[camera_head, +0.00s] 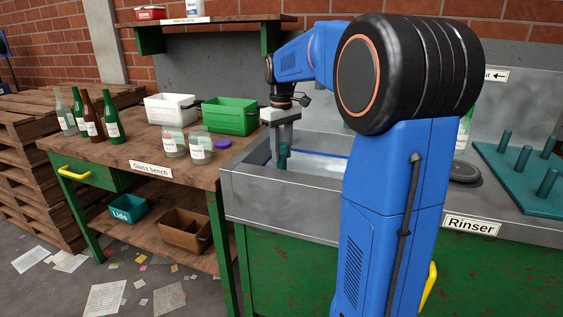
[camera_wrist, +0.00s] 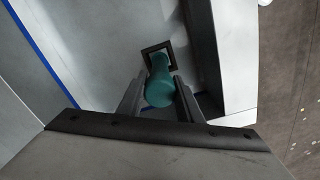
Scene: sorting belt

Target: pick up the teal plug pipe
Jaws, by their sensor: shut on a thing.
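The teal plug pipe (camera_wrist: 159,88) is a short teal cylinder with a rounded end, held between the two fingers of my gripper (camera_wrist: 160,100) in the wrist view. A dark square frame or opening (camera_wrist: 158,54) shows at its far end; I cannot tell if the pipe still sits in it. In the head view my gripper (camera_head: 282,142) points down into the grey sink (camera_head: 245,192), shut on the teal pipe (camera_head: 283,155). The pipe's lower end is hidden in the head view by the sink's front wall.
The sink walls surround my gripper. Left of it, the glass bench (camera_head: 115,152) holds jars (camera_head: 201,148), a green bin (camera_head: 230,116), a white bin (camera_head: 170,108) and several bottles (camera_head: 92,118). A teal peg board (camera_head: 520,180) lies at the right.

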